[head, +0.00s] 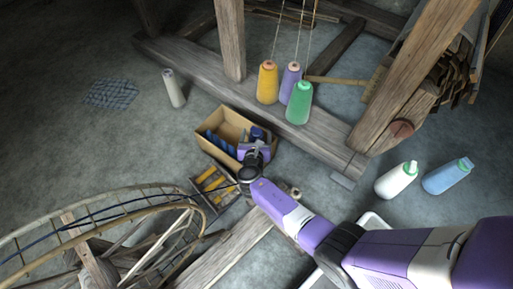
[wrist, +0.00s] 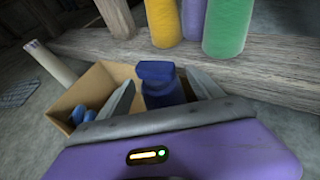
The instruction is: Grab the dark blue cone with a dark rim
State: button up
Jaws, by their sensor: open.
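The dark blue cone with a dark rim (wrist: 158,86) stands in the cardboard box, between the two fingers of my gripper (wrist: 164,92) in the wrist view. It looks upright, and its lower part is hidden behind my gripper's body. In the head view the cone's top (head: 257,133) shows just beyond my gripper (head: 255,146) at the box's right end. My gripper is open, with one finger on each side of the cone. I cannot tell whether either finger touches it.
The box (head: 208,124) also holds other blue items (head: 222,143) at left. Yellow, purple and green cones (head: 299,103) stand on the loom beam behind. A pale cone (head: 173,88) stands at left.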

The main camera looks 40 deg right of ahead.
jog(key=shift+d, duration=0.1)
jog(key=shift+c, duration=0.2)
grip_shut()
